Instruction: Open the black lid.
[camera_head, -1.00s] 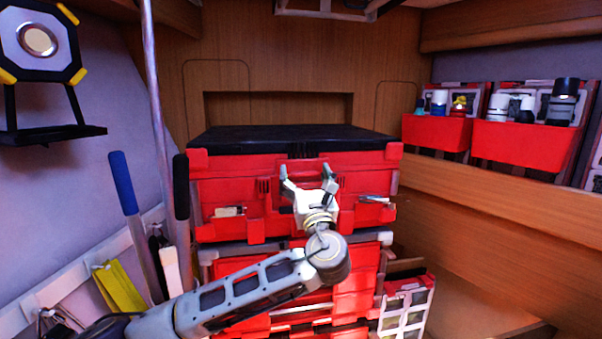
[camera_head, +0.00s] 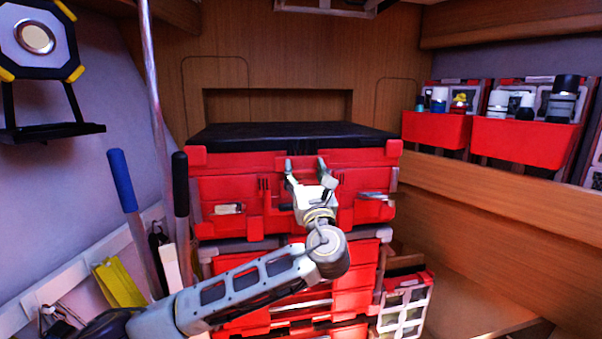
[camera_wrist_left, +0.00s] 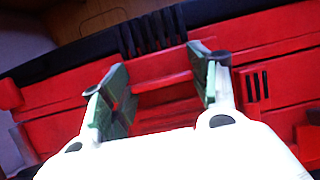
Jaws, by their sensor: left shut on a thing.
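The black lid (camera_head: 300,134) lies flat and closed on top of a red toolbox (camera_head: 240,190). In the left wrist view, the lid's dark edge (camera_wrist_left: 75,60) runs across the upper part. My left gripper (camera_head: 306,165) is at the middle of the toolbox front, just below the lid. Its two fingers (camera_wrist_left: 163,88) stand apart with a red handle bar (camera_wrist_left: 160,70) between them, and it is shut on that red handle. The fingers hide part of the handle. My right gripper is in neither view.
More red drawers (camera_head: 350,283) are stacked under the toolbox. Long-handled tools (camera_head: 122,180) lean close on the left. Red wall bins (camera_head: 440,128) with bottles hang on the right. A wooden recess (camera_head: 278,106) lies behind the lid, with open space above it.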

